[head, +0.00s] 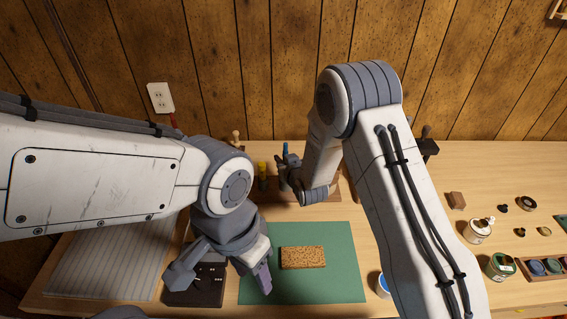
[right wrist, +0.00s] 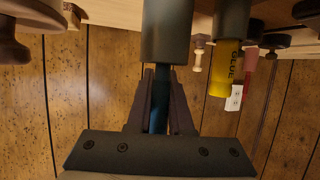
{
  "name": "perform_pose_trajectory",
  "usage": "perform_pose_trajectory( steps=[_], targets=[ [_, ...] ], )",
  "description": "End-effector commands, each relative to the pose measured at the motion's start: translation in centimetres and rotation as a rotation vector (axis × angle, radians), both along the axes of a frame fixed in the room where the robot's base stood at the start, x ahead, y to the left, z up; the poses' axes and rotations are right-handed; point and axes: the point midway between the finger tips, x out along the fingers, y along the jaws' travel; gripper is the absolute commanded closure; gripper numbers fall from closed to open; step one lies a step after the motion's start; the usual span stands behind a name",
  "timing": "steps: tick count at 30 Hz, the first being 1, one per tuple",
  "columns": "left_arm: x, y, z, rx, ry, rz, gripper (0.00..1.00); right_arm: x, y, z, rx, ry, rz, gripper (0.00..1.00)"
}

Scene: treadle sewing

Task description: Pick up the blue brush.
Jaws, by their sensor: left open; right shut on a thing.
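The blue brush (head: 285,148) shows as a small blue tip at the back of the bench. My right gripper (head: 289,164) is around it and shut on it. In the right wrist view the brush (right wrist: 159,105) is a dark blue shaft between the two fingers. There it meets a wide dark cylinder (right wrist: 167,30); I cannot tell whether it is inside it or part of it. My left gripper (head: 264,280) is open and empty, low over the left part of the green mat (head: 330,285), beside a brown speckled block (head: 302,257).
A yellow glue item (right wrist: 222,75) stands close beside the brush. A wooden peg-like piece (head: 236,138) is at the back. A white-and-blue cup (head: 383,285) is at the mat's right edge. Jars (head: 479,230) and small pots stand at the right. The panelled wall (head: 270,70) is close behind.

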Motion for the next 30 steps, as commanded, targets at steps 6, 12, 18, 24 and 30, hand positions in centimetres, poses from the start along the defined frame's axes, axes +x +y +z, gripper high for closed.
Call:
perform_pose_trajectory(
  steps=[6, 12, 18, 24, 30],
  targets=[
    [0.0, 0.0, -0.1, 0.000, 0.000, 0.000, 0.50, 0.1, 0.0, 1.7, 0.001, -0.004, 0.000, 1.00],
    [0.0, 0.0, -0.3, 0.000, 0.000, 0.000, 0.50, 0.1, 0.0, 4.6, 0.002, -0.005, 0.000, 1.00],
    [0.0, 0.0, -0.4, 0.000, 0.000, 0.000, 0.50, 0.0, 0.0, 7.4, 0.001, -0.004, 0.000, 1.00],
    [0.0, 0.0, -0.4, 0.000, 0.000, 0.000, 0.50, 0.0, 0.0, 9.3, 0.001, -0.002, 0.000, 1.00],
    [0.0, 0.0, -0.5, 0.000, 0.000, 0.000, 0.50, 0.0, 0.0, 10.0, 0.000, 0.000, 0.000, 1.00]
  ],
)
